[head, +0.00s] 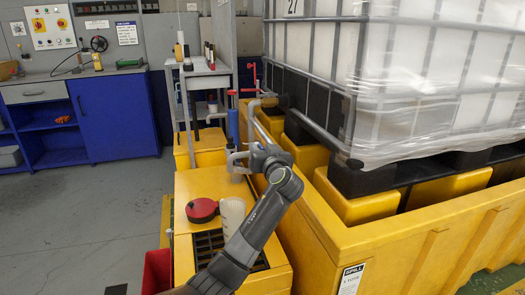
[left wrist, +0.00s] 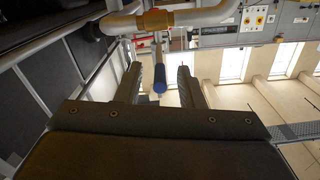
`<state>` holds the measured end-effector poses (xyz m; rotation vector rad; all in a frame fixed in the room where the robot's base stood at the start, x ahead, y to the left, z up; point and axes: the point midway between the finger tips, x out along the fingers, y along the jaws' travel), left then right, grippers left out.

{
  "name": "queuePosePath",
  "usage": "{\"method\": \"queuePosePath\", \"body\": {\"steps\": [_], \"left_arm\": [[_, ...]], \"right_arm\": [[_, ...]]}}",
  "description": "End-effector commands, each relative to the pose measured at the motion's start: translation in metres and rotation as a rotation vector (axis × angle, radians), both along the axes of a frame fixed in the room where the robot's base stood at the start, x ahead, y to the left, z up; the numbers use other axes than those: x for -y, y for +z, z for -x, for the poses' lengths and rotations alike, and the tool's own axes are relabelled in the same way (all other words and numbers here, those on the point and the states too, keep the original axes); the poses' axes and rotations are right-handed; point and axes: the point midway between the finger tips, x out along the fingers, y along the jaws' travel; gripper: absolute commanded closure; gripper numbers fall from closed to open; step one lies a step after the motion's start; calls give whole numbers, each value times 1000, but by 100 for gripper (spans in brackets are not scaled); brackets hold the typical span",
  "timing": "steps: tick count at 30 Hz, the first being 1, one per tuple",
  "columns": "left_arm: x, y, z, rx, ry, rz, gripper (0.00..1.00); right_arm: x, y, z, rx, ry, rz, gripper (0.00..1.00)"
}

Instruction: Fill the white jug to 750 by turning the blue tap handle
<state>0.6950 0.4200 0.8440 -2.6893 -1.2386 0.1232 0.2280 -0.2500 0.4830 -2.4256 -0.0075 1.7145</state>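The blue tap handle (left wrist: 159,82) shows in the left wrist view as a lever with a blue grip, below a brass valve (left wrist: 155,20) on a grey pipe. My left gripper (left wrist: 159,80) is open, with one finger on each side of the handle and a visible gap to each. In the head view my left gripper (head: 238,160) is at the pipework above the yellow stand. The white jug (head: 232,214) stands upright below it, partly hidden behind my left arm. Its marks and fill level cannot be read. My right gripper is out of view.
A round red object (head: 202,210) sits left of the jug on the yellow stand (head: 205,183). A red handle (head: 252,72) is higher on the pipework. A wrapped tank (head: 430,70) in a yellow bund (head: 420,240) blocks the right.

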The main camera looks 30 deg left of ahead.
Motion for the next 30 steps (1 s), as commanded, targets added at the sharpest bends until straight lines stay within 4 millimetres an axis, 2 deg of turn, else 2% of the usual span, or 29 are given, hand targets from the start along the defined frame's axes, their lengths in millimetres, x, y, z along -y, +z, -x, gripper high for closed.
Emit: {"method": "queuePosePath", "body": {"steps": [6,14,28,30], "left_arm": [[0,0,0,0,0,0,67],[0,0,0,0,0,0,100],[-2,2,2,-1,-25,-1,100],[-3,2,3,0,-49,-1,100]], "right_arm": [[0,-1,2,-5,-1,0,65],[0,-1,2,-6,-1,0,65],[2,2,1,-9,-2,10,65],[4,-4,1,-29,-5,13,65]]}}
